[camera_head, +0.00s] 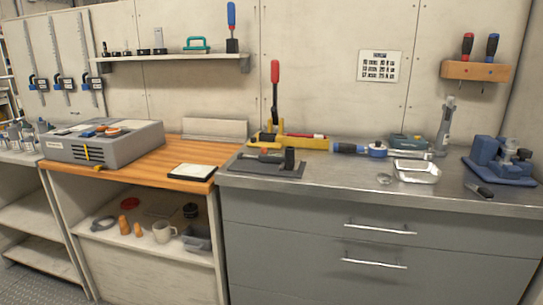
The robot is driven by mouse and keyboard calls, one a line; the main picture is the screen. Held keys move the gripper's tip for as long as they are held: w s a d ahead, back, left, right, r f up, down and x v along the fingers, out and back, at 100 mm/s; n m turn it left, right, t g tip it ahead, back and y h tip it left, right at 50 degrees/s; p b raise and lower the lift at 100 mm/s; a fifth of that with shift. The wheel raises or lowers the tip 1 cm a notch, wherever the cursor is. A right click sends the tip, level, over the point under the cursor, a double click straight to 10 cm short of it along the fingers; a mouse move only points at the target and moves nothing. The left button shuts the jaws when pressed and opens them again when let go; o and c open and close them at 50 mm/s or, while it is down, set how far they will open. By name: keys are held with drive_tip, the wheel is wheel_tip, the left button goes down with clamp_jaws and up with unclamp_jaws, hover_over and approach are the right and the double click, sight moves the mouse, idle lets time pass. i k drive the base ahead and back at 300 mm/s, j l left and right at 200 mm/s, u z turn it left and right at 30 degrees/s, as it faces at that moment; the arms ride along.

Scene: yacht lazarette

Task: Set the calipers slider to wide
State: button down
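Three calipers hang upright side by side on the wall panel at the far left: a left one (32,60), a middle one (59,55) and a right one (85,52). Each has a long grey beam and a dark slider body with a small display low on the beam. The sliders, such as the right caliper's slider (86,85), sit at about the same height. Jaw openings are too small to tell. My gripper is not in view.
Below the calipers, a grey case (105,150) stands on a wooden worktop (190,183). A shelf (180,57) with small tools juts from the wall to their right. A steel counter (330,180) at right holds a yellow tool (310,143), a metal tray (417,176) and a blue vise (500,170).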

sight(266, 157)
drive_tip(key=i+z, duration=0.2)
drive_tip(key=i, duration=0.35)
drive_tip(key=i+j+z, duration=0.2)
drive_tip(key=i, duration=0.35)
drive_tip(key=l, duration=0.1)
